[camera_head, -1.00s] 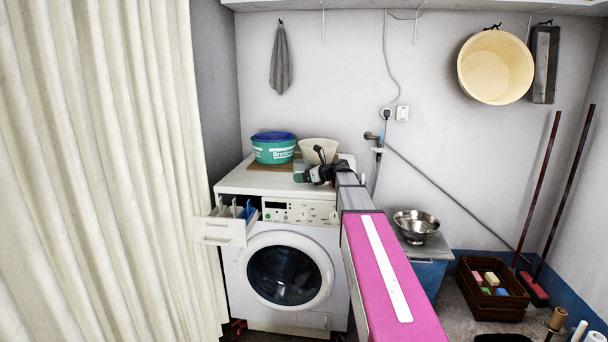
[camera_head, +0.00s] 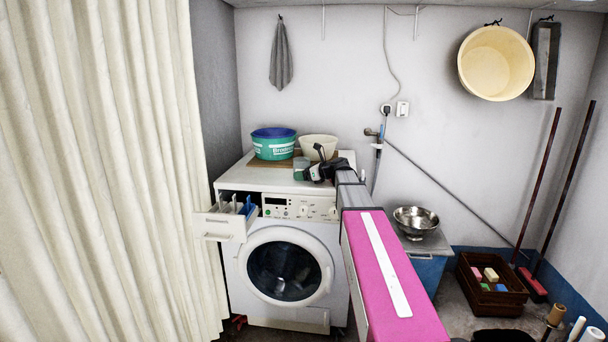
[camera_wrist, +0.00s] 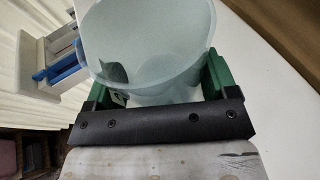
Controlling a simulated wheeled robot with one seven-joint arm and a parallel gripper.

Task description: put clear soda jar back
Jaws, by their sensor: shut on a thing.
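The clear soda jar (camera_wrist: 150,40), pale and see-through, is between the green fingers of my gripper (camera_wrist: 157,88) in the wrist view. The gripper is shut on it. In the head view the jar (camera_head: 301,163) is small and looks upright at the top of the washing machine (camera_head: 240,178), left of my gripper's dark body. I cannot tell whether its base touches the machine top. The detergent drawer (camera_head: 222,226) is pulled out at the machine's upper left, with blue and white parts inside; it also shows in the wrist view (camera_wrist: 40,60).
A green tub with a blue rim (camera_head: 273,149) and a cream bowl (camera_head: 318,143) stand behind the jar on the machine. A steel bowl (camera_head: 416,219) stands to the right, beyond my arm. The machine top left of the jar is bare. A curtain (camera_head: 110,170) hangs at left.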

